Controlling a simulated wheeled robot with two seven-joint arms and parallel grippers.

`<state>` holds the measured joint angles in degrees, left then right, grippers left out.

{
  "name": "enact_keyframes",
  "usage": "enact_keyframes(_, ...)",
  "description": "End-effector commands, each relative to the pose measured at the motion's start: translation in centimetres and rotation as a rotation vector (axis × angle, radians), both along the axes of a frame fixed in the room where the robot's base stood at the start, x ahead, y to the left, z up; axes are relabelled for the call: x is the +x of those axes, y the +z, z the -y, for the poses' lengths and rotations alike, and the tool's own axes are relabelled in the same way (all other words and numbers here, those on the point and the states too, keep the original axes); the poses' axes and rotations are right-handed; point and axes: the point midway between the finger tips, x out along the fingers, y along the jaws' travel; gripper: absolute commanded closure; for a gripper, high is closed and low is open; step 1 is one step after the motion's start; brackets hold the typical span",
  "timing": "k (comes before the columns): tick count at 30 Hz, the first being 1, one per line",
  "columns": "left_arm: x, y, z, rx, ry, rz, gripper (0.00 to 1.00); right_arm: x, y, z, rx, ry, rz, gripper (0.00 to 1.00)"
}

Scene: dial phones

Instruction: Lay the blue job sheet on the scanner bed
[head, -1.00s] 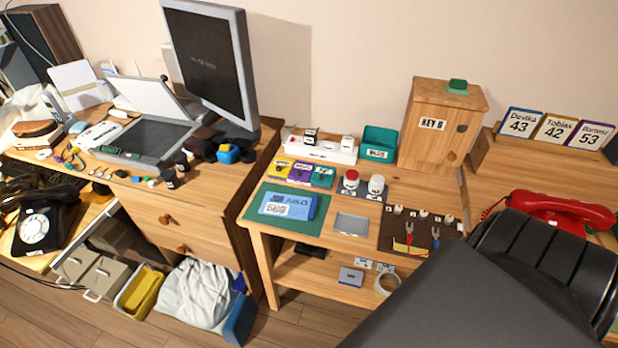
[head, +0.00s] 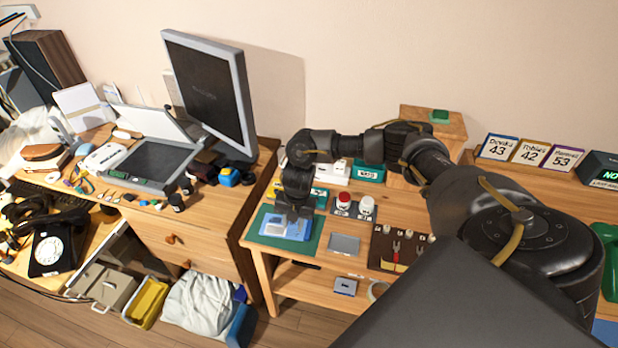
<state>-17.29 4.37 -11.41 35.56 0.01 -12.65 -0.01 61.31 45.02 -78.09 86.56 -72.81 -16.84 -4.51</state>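The blue job sheet (head: 272,229) lies on a green mat on the wooden stand in the middle. It has a pale printed panel. My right gripper (head: 293,213) reaches down from above onto the far part of the sheet and hides some of it. I cannot tell whether its fingers are apart or closed on the sheet. The scanner (head: 155,160) stands on the desk at the left with its lid raised, and its dark glass bed is bare. My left gripper is not in view.
A monitor (head: 209,88) stands behind and right of the scanner. Small items crowd the desk around the scanner, including a blue tape measure (head: 229,177). Red and white knobs (head: 345,199) stand just right of the sheet. A black dial phone (head: 48,249) is at far left.

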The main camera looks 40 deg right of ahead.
Motion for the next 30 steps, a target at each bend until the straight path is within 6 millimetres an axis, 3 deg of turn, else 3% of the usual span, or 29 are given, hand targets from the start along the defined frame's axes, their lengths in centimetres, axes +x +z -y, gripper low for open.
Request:
enact_keyframes(1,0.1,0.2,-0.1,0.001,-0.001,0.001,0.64,0.1,1.3,1.9,-0.034,0.001,-0.013,0.69)
enact_keyframes(3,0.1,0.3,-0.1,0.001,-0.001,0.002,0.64,-0.1,2.3,3.8,-0.067,0.002,-0.036,0.69)
enact_keyframes(6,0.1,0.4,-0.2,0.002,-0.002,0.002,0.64,-0.5,3.2,5.2,-0.092,0.002,-0.058,0.69)
enact_keyframes(14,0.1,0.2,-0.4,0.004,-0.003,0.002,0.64,-0.6,3.2,5.8,-0.102,0.001,-0.067,0.69)
enact_keyframes(20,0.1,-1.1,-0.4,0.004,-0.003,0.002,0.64,-0.6,1.9,5.8,-0.101,0.000,-0.066,0.69)
enact_keyframes(30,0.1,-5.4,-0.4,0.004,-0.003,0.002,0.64,-0.6,-2.7,5.7,-0.101,0.000,-0.066,0.69)
